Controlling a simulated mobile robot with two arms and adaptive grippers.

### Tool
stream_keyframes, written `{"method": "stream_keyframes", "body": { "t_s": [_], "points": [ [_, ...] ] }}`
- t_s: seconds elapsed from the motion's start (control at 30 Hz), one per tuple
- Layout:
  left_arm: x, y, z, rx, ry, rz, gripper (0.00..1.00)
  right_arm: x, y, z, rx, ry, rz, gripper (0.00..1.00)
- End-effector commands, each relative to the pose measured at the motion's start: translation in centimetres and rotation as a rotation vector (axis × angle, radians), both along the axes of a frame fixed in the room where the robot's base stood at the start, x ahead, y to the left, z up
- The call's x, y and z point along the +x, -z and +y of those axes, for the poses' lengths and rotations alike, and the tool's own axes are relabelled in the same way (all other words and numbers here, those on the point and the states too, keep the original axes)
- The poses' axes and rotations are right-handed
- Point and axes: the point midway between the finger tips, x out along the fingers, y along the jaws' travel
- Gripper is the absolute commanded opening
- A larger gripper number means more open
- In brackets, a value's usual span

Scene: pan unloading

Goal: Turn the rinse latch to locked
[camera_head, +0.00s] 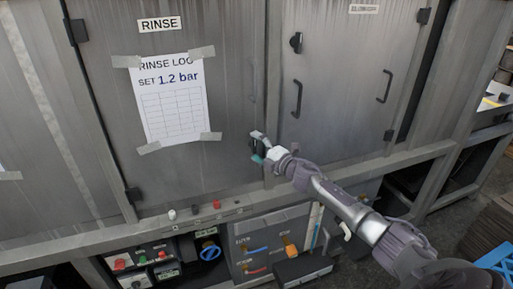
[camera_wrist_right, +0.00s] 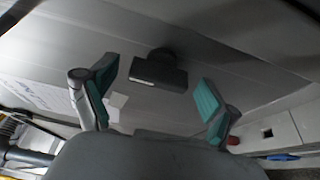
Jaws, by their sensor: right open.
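The rinse door (camera_head: 222,60) is a grey metal panel under a RINSE label (camera_head: 159,25), and it looks closed. In the right wrist view a dark latch with a block-shaped knob (camera_wrist_right: 158,76) on a round base stands out from the panel. My right gripper (camera_head: 259,147) is at the lower right edge of the rinse door. In the wrist view its two teal-padded fingers (camera_wrist_right: 156,78) are apart, one on each side of the knob, with gaps visible. In the head view the gripper largely covers the latch. My left gripper is out of view.
A paper rinse log (camera_head: 172,105) is taped on the door. The neighbouring door at the right has its own black latch (camera_head: 297,42) and handle (camera_head: 297,98). Below is a ledge with small knobs (camera_head: 217,204), then control boxes and a blue handle (camera_head: 209,251).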

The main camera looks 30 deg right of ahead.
Motion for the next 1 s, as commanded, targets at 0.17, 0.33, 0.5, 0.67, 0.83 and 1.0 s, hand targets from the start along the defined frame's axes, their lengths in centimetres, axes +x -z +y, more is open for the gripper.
{"method": "stream_keyframes", "body": {
  "t_s": [0.17,0.33,0.5,0.67,0.83,1.0],
  "points": [
    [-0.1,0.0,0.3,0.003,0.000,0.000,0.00,-0.2,0.0,-0.1,0.001,0.000,0.000,0.88],
    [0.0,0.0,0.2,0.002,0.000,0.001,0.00,-2.0,0.2,-0.4,0.000,0.000,0.002,0.88],
    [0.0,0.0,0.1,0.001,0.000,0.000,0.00,-5.3,0.2,-0.8,-0.001,-0.001,0.004,0.88],
    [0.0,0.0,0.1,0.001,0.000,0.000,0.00,-8.2,0.2,-1.2,0.002,-0.002,0.003,0.88],
    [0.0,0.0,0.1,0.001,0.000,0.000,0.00,-10.5,0.1,-1.6,0.002,-0.001,0.003,0.88],
    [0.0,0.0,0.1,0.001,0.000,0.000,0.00,-11.6,0.0,-1.8,0.000,0.000,0.001,0.88]
  ]
}}
